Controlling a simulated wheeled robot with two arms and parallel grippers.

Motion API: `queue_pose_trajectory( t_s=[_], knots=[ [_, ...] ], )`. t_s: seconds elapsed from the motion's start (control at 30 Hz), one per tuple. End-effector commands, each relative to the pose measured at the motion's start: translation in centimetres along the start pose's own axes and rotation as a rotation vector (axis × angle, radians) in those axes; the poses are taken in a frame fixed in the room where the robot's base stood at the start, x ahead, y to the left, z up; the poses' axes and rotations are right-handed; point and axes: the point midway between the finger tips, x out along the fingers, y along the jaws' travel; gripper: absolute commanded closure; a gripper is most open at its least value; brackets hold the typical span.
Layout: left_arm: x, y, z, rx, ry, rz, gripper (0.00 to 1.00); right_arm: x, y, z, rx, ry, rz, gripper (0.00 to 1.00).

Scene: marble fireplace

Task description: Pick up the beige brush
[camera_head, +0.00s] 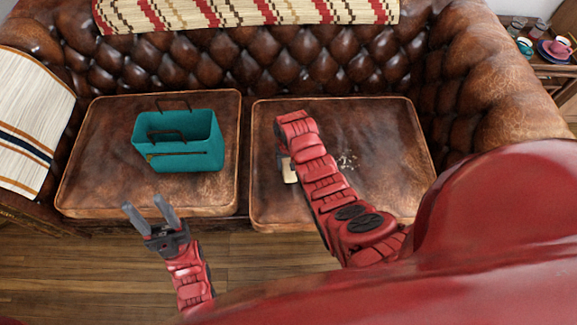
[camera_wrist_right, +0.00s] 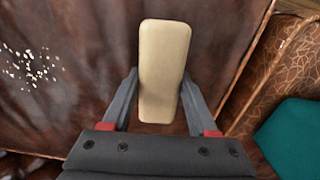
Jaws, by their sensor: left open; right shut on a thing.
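The beige brush (camera_wrist_right: 163,70) is a rounded beige block between the two fingers of my right gripper (camera_wrist_right: 162,98) in the right wrist view. The fingers are shut on its sides. In the head view a small part of the brush (camera_head: 290,171) shows beside my right arm, over the right seat cushion; the arm hides most of the gripper. I cannot tell whether the brush touches the cushion. My left gripper (camera_head: 150,211) is open and empty, in front of the left cushion.
A teal bag (camera_head: 185,160) with dark handles stands on the left cushion (camera_head: 88,185). Pale crumbs (camera_head: 347,160) lie on the right cushion (camera_head: 390,130), also in the wrist view (camera_wrist_right: 28,67). A side table (camera_head: 548,62) with cups stands at the far right.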

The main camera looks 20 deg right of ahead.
Motion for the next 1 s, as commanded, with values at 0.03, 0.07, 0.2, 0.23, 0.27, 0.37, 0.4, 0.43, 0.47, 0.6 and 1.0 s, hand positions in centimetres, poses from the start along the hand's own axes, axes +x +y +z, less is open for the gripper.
queue_pose_trajectory(
  t_s=[0.03, 0.07, 0.2, 0.23, 0.27, 0.37, 0.4, 0.43, 0.47, 0.6, 1.0],
  knots=[
    [-0.1, 0.0, 0.0, 0.0, 0.0, 0.0, 0.5, -0.8, 0.0, -0.1, 0.0, 0.003, -0.001, 1.0],
    [-0.1, 0.0, 0.0, 0.0, 0.0, 0.0, 0.5, -1.4, 0.0, -0.1, 0.001, 0.006, -0.001, 1.0],
    [0.0, 0.0, 0.0, 0.0, 0.0, 0.0, 0.5, -1.8, 0.5, 2.3, 0.0, 0.0, 0.001, 1.0],
    [0.0, 0.0, 0.0, 0.0, 0.0, 0.0, 0.5, -2.0, 0.6, 2.9, -0.001, 0.0, 0.0, 1.0],
    [-0.1, 0.0, 0.0, 0.0, 0.0, 0.0, 0.5, -2.1, 0.7, 3.5, 0.0, 0.002, 0.0, 1.0],
    [-0.1, 0.0, 0.0, 0.0, 0.0, 0.0, 0.5, -2.2, 1.1, 5.7, 0.001, 0.0, 0.0, 1.0],
    [-0.1, 0.0, 0.0, 0.0, 0.0, 0.0, 0.5, -2.3, 1.3, 6.6, 0.001, 0.001, 0.0, 1.0],
    [-0.2, 0.0, 0.0, 0.0, 0.0, 0.0, 0.5, -2.3, 1.4, 7.2, 0.001, 0.001, 0.0, 1.0],
    [-0.2, 0.0, 0.0, 0.0, 0.0, 0.0, 0.5, -2.5, 1.5, 7.8, 0.0, 0.002, 0.0, 1.0],
    [-0.3, 0.0, 0.0, 0.0, 0.0, 0.0, 0.5, -2.8, 2.0, 10.7, 0.0, 0.003, -0.001, 1.0],
    [1.1, -0.1, -0.2, 0.0, 0.0, 0.0, 0.5, -3.4, 2.9, 15.5, 0.001, 0.001, -0.001, 1.0]
  ],
)
